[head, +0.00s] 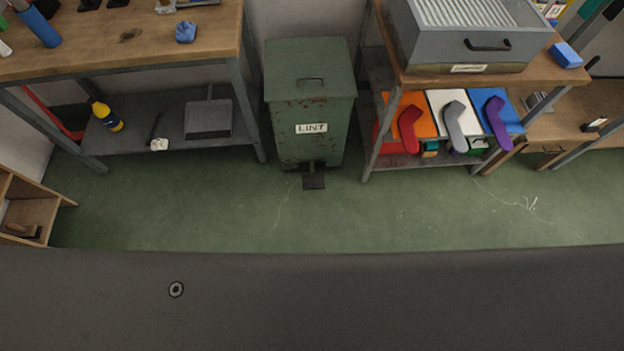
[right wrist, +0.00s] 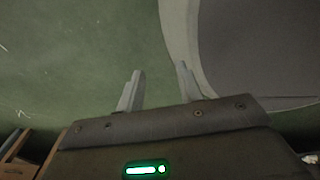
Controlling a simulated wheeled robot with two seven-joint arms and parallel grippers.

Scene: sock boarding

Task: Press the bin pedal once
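A green, rust-flecked metal bin (head: 310,100) labelled LINT stands on the floor between two benches in the head view. Its lid is closed. Its dark pedal (head: 313,182) sticks out at the bottom front, above the floor. My right gripper (right wrist: 160,82) shows in the right wrist view with its two fingers apart and nothing between them. Green floor lies beyond the fingers. The bin and pedal do not show in that view. Neither gripper shows in the head view, and my left gripper is in no view.
A wooden workbench (head: 130,45) stands left of the bin, with a grey lower shelf (head: 165,120). The green floor (head: 300,220) before the bin is clear.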

